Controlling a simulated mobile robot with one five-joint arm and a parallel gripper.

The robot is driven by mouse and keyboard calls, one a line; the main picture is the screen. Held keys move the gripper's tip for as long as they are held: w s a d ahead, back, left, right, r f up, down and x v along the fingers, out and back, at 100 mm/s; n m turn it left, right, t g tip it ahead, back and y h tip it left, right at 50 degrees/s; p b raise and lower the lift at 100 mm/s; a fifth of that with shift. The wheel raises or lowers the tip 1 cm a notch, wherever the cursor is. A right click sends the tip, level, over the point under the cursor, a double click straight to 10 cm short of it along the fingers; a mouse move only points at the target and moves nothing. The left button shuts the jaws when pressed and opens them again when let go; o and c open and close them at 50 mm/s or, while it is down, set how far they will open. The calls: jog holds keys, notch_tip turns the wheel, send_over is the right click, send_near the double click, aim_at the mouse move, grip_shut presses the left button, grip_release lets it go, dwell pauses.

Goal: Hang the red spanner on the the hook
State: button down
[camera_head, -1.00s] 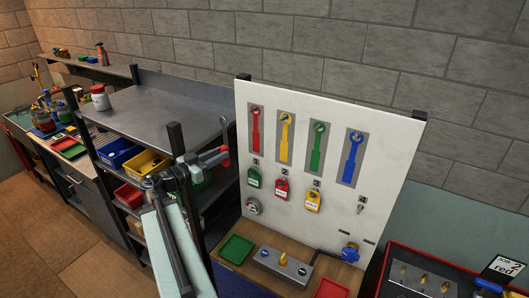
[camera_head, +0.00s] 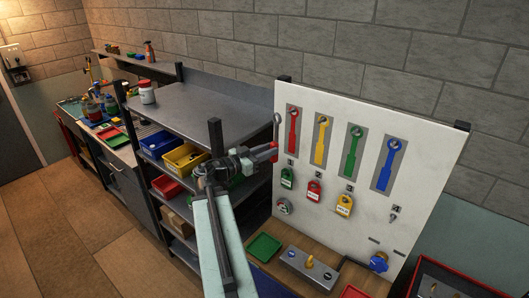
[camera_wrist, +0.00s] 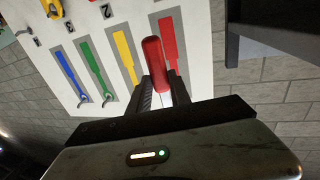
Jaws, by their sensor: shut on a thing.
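My gripper (camera_head: 268,154) is shut on the red spanner. The spanner is upright in the head view, with its grey ring end (camera_head: 277,124) up and its red handle (camera_head: 274,152) in the jaws. The handle (camera_wrist: 153,54) also shows between the fingers (camera_wrist: 161,94) in the wrist view. The white board (camera_head: 378,130) has red, yellow, green and blue spanner outlines. The spanner is just left of the red outline (camera_head: 292,133) in the head view and looks apart from it. A small hook shows at the top of the red outline (camera_head: 294,112); the wrist view hides that end.
Green, red and yellow padlocks (camera_head: 314,190) hang under the outlines. A bench with a green tray (camera_head: 264,247) and a grey block (camera_head: 307,268) lies below the board. A metal shelf unit (camera_head: 205,108) with bins stands left of my arm, its dark post (camera_head: 215,135) close by.

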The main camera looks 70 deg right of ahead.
jog(key=shift+s+d+f+b, duration=0.2)
jog(key=shift+s+d, duration=0.2)
jog(key=shift+d, duration=1.05)
jog(key=shift+s+d+f+b, duration=0.15)
jog(key=shift+s+d, duration=0.2)
jog(key=shift+d, duration=1.1)
jog(key=shift+s+d+f+b, duration=0.2)
jog(key=shift+s+d, duration=0.2)
jog(key=shift+d, duration=1.05)
jog(key=c, duration=1.1)
grip_release()
jog(key=shift+w+a, duration=0.1)
jog(key=shift+w, duration=0.05)
